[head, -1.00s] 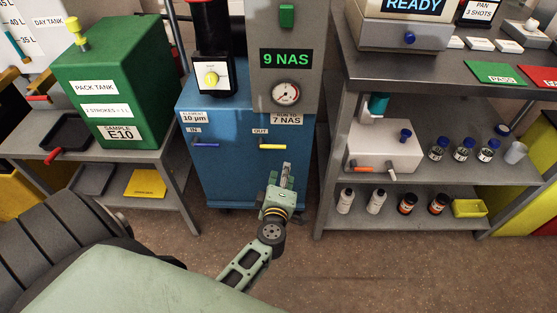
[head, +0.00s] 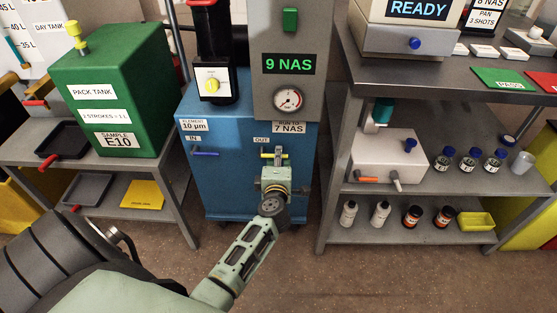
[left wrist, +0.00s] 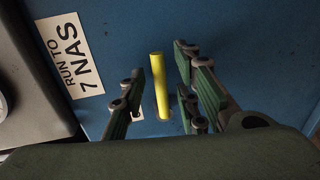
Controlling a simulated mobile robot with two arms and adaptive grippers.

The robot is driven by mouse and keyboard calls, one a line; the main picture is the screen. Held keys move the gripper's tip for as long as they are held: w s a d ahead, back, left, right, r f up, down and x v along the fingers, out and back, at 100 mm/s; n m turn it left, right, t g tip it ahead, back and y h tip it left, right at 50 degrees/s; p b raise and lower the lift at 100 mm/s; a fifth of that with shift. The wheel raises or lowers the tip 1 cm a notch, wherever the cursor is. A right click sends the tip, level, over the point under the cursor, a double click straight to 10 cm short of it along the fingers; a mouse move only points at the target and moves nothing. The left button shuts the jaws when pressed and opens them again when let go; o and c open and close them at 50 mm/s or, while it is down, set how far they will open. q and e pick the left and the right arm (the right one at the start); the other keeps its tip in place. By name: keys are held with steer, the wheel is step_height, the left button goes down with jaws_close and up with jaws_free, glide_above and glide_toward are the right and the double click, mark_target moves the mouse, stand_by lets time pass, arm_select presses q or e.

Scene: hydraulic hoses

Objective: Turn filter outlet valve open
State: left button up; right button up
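The filter outlet valve is a yellow lever (head: 268,155) under the OUT label on the blue filter cabinet (head: 225,188). It lies horizontal in the head view. My left gripper (head: 275,160) is up at the cabinet front, partly covering the lever in the head view. In the left wrist view the yellow lever (left wrist: 161,86) stands between the two green-padded fingers (left wrist: 158,88). The fingers are open, with a gap on each side of the lever. The lever's base is partly hidden by the gripper. My right gripper is not in view.
A blue-purple IN lever (head: 205,153) sits left on the same cabinet. A gauge (head: 288,99) and a 9 NAS display (head: 289,65) are above. A green pack tank (head: 115,95) stands left; a steel shelf (head: 410,235) with bottles stands close right.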

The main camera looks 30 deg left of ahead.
arm_select(q)
jaws_close()
stand_by(0.6)
